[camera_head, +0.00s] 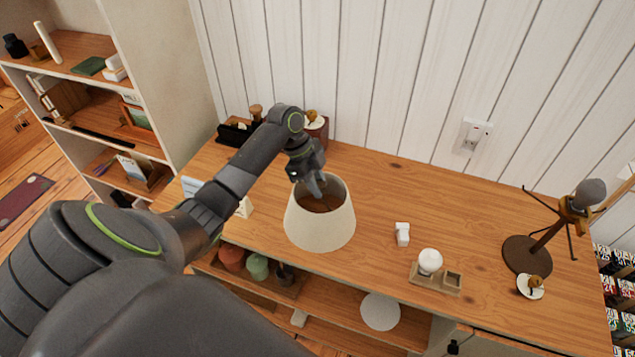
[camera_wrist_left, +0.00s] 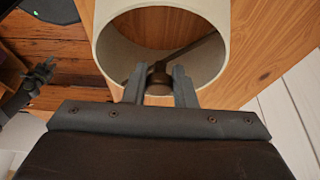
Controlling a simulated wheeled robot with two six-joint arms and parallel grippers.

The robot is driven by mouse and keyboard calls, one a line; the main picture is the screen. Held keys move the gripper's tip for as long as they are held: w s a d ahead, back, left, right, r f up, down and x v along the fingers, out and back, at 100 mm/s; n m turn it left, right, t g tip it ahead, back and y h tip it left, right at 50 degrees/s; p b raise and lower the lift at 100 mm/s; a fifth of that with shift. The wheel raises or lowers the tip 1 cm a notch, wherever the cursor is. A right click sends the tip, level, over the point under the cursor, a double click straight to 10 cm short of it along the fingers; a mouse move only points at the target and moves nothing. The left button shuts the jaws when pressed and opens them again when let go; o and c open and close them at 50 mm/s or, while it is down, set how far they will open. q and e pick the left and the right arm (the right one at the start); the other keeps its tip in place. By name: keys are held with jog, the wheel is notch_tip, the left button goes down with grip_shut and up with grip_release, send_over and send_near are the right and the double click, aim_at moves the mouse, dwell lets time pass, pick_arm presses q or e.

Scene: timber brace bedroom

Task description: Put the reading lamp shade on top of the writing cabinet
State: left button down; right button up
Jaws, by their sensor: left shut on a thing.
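The reading lamp shade (camera_head: 320,226) is a cream, open-topped cone over the front edge of the wooden writing cabinet (camera_head: 375,180). It looks upright; I cannot tell whether its lower rim touches the top. My left gripper (camera_head: 318,190) reaches into the shade's open end. In the left wrist view, the shade (camera_wrist_left: 218,18) opens towards the camera. There the left gripper (camera_wrist_left: 158,78) is shut on the dark fitting inside it. A dark gripper-like shape, probably my right gripper (camera_wrist_left: 42,75), shows at the left edge; its jaws are unclear.
A lamp stand (camera_head: 541,240) with a dark base is at the cabinet's right end. A small white block (camera_head: 402,233) and a wooden tray (camera_head: 450,283) with a white bulb (camera_head: 429,261) lie right of the shade. A bookshelf (camera_head: 165,130) stands at left. The middle back is clear.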

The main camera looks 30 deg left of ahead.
pick_arm(q)
jog(key=c, duration=1.4)
grip_release()
jog(key=shift+c, duration=0.2)
jog(key=shift+o, duration=1.2)
pick_arm(e)
jog(key=shift+d, duration=0.3)
pick_arm(q)
jog(key=shift+r, duration=0.15)
jog(key=shift+a+r, duration=0.15)
jog(key=shift+r, duration=0.1)
jog(key=b+v, duration=0.2)
jog(key=v, duration=0.9)
jog(key=shift+r+b, duration=0.2)
jog(key=shift+b, duration=0.1)
pick_arm(e)
notch_tip(320, 180, down, 3)
jog(key=shift+r, duration=0.15)
jog(key=shift+a, duration=0.15)
